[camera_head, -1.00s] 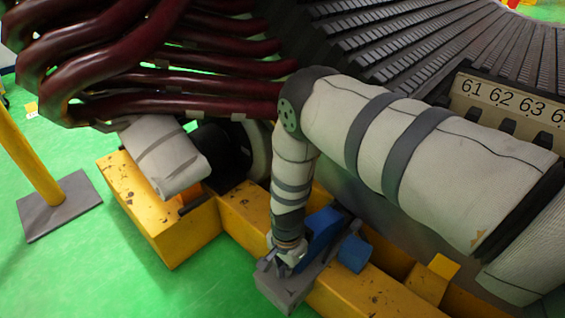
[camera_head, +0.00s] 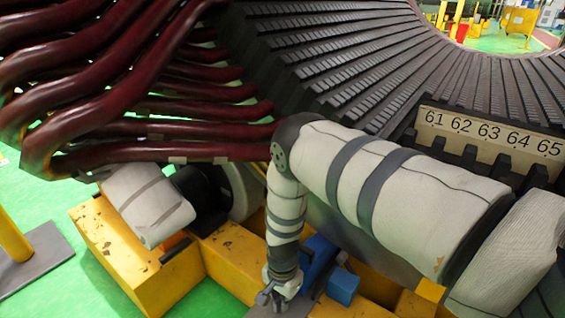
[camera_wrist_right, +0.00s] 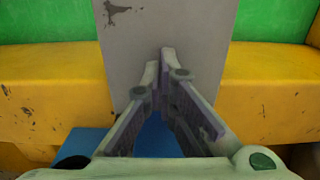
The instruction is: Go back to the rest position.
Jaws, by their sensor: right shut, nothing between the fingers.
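My right arm, wrapped in pale padding, reaches down in front of the stator. Its gripper (camera_head: 268,300) is low in the head view, over the yellow frame and close to blue parts (camera_head: 342,287). In the right wrist view my right gripper (camera_wrist_right: 166,52) is shut, its fingertips together with nothing between them. Behind the fingertips is a grey plate (camera_wrist_right: 165,25); I cannot tell whether they touch it. My left gripper is not in view.
The stator with dark slots (camera_head: 340,60) and thick dark red coils (camera_head: 100,90) fills the upper picture. A number strip (camera_head: 490,135) reads 61 to 65. A yellow frame (camera_head: 130,255) lies below. Green floor (camera_head: 50,190) is open at the left, beside a yellow post (camera_head: 12,238).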

